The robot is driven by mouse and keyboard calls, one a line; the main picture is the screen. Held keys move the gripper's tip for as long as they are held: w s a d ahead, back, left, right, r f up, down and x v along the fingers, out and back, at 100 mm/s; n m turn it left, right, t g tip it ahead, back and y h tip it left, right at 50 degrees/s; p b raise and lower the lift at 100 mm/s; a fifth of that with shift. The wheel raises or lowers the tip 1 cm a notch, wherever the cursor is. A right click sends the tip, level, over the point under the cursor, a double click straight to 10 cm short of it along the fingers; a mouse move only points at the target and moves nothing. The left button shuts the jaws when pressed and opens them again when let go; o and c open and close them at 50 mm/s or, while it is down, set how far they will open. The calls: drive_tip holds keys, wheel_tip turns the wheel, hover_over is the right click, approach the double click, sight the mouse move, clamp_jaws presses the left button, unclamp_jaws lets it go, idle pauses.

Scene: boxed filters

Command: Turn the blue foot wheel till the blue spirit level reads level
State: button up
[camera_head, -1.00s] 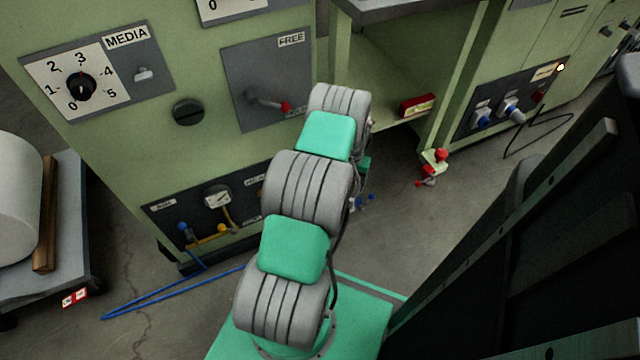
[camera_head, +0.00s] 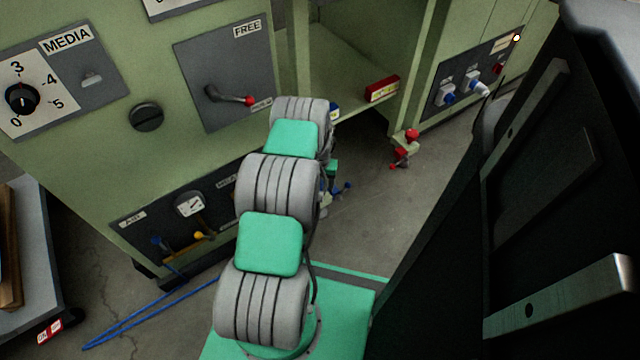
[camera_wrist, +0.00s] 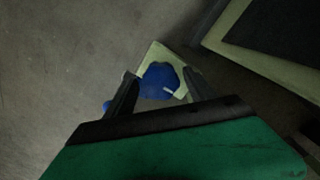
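In the wrist view, the blue foot wheel (camera_wrist: 160,79) is a lobed blue knob in front of a pale green plate, low over the floor. My gripper (camera_wrist: 159,73) is open, with one dark finger at each side of the wheel; I cannot tell whether they touch it. In the head view, blue parts by the foot (camera_head: 346,187) show just right of my arm, which hides most of the foot and my gripper. A small blue and white piece (camera_head: 334,112), perhaps the blue spirit level, peeks out behind my arm at the shelf. Its reading is hidden.
A red box-shaped level (camera_head: 382,88) sits on the shelf. A red foot wheel (camera_head: 411,134) stands below it. The green cabinet (camera_head: 150,180) is close on the left, with a blue hose (camera_head: 150,312) on the floor. A dark structure (camera_head: 520,220) fills the right.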

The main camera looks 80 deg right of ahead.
drive_tip(key=c, duration=1)
drive_tip(key=shift+d, duration=0.2)
drive_tip(key=shift+c, duration=0.6)
drive_tip(key=shift+a, duration=0.15)
